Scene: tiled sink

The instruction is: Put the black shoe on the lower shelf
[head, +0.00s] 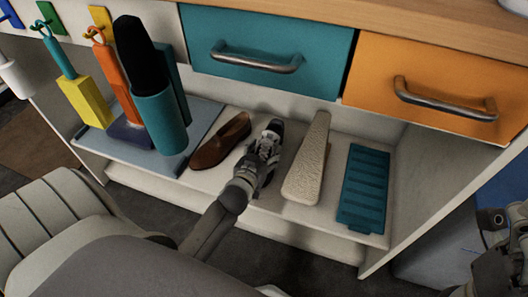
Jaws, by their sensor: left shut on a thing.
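The black shoe (273,129) has pale laces and sits at the middle of the white shelf (263,205) below the drawers, with its toe toward the back. My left gripper (262,151) reaches in from the front and is shut on the shoe, hiding much of its near part. I cannot tell whether the sole rests fully on the shelf. My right gripper (497,262) shows partly at the lower right edge, away from the shelf; its fingers are unclear.
A brown shoe (221,140) lies just left of the black shoe. A beige textured block (307,160) and a teal ridged tray (364,187) lie to the right. Teal (268,40) and orange (440,85) drawers overhang the shelf. Hanging tools and a teal holder (160,122) crowd the left.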

